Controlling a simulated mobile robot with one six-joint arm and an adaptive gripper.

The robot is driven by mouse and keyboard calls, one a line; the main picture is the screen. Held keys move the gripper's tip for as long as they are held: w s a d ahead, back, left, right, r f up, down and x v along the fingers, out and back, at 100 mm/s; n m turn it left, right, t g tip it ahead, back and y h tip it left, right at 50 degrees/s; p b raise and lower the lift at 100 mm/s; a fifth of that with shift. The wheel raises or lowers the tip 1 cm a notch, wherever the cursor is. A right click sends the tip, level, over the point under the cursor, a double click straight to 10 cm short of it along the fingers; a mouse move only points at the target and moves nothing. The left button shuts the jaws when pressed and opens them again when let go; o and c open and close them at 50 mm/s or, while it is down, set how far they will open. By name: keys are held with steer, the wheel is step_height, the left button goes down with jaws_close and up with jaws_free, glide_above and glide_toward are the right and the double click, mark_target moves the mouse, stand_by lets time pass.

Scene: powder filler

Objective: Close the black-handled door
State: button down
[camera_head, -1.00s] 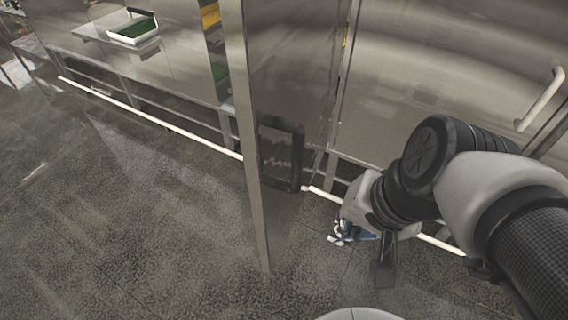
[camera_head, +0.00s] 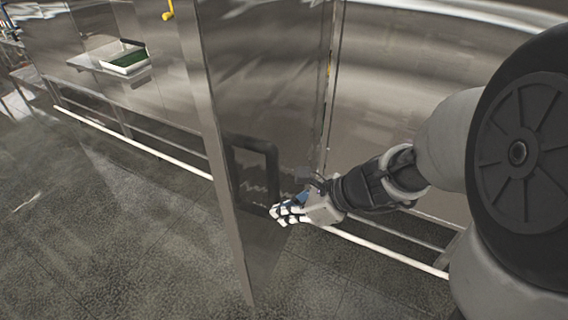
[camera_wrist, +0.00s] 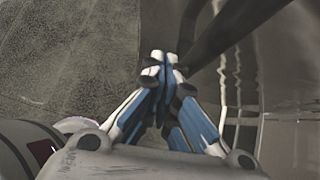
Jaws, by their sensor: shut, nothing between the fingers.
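The door (camera_head: 262,75) is a tall shiny metal panel, standing open with its free edge toward me in the head view. Its black handle (camera_head: 270,160) is a rectangular loop on the face to the right of that edge. My gripper (camera_head: 277,212) is at the lower right end of the handle, fingers pointing left, close to the door face. In the wrist view my gripper (camera_wrist: 160,62) is shut with its fingertips together and empty. The dark handle bar (camera_wrist: 235,25) runs just above and right of the fingertips. I cannot tell whether they touch it.
A white tray with a green inside (camera_head: 122,57) stands on a metal shelf at the upper left. A pale rail (camera_head: 150,148) runs low along the machine. A large metal panel (camera_head: 410,90) is behind my arm. The grey floor (camera_head: 110,240) at the left is clear.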

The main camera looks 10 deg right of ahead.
mark_target(247, 215)
steer(key=shift+w+a+f+b, duration=0.35)
steer(key=shift+w+a, duration=0.2)
steer(key=shift+a, duration=0.35)
steer(key=shift+w+a+f+b, duration=0.2)
steer(key=shift+w+a+f, duration=0.3)
steer(key=shift+a, duration=0.35)
steer(key=shift+w+a+f+b, duration=0.3)
steer(key=shift+w+a, duration=0.3)
steer(key=shift+a, duration=0.3)
